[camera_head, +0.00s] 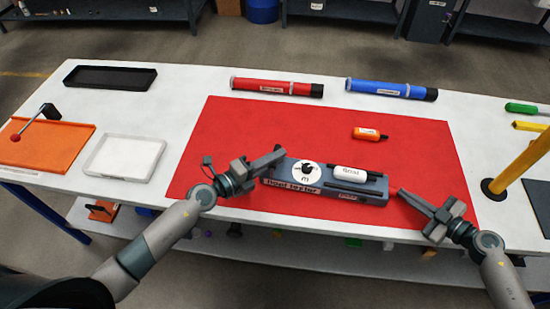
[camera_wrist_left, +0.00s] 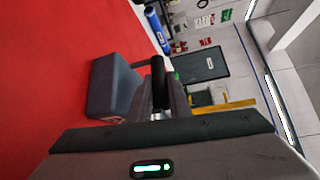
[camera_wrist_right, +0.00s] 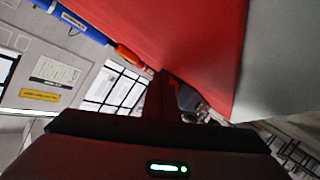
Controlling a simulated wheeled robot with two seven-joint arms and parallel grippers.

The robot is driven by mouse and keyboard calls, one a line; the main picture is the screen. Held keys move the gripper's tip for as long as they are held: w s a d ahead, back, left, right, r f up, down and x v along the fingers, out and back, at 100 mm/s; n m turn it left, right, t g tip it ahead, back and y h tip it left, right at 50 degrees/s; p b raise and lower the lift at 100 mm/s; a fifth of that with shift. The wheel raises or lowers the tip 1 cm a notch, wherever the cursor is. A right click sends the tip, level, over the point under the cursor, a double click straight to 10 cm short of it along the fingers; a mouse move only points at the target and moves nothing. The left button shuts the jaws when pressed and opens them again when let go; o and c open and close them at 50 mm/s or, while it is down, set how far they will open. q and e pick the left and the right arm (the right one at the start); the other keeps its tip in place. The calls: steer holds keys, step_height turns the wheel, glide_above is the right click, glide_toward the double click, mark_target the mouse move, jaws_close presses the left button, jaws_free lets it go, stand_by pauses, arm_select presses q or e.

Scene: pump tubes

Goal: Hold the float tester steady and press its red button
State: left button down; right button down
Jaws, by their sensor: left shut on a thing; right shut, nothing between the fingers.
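The float tester (camera_head: 305,184) is a long blue-grey box on the red mat, with a round white dial, a lettered label and a white float lying along its top. My left gripper (camera_head: 277,155) is shut on the tester's left end. In the left wrist view the tester (camera_wrist_left: 112,90) shows as a grey block by the fingers. My right gripper (camera_head: 402,193) is shut and empty, just right of the tester's right end and apart from it. In the right wrist view its closed fingers (camera_wrist_right: 160,95) point over the mat. I cannot make out the red button.
An orange bottle-like piece (camera_head: 368,134) lies behind the tester on the red mat (camera_head: 240,120). A red tube (camera_head: 275,87) and a blue tube (camera_head: 390,88) lie at the back. A white tray (camera_head: 124,158) stands left, a yellow post (camera_head: 520,160) right.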

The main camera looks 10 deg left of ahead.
arm_select(q)
steer(key=shift+f, duration=0.1)
stand_by(0.3)
arm_select(e)
steer(key=shift+a, duration=0.6)
stand_by(0.4)
steer(key=shift+d, duration=0.55)
stand_by(0.3)
steer(key=shift+s+d, duration=0.1)
steer(key=shift+d, duration=2.95)
arm_select(q)
steer(key=c, duration=1.6)
jaws_free()
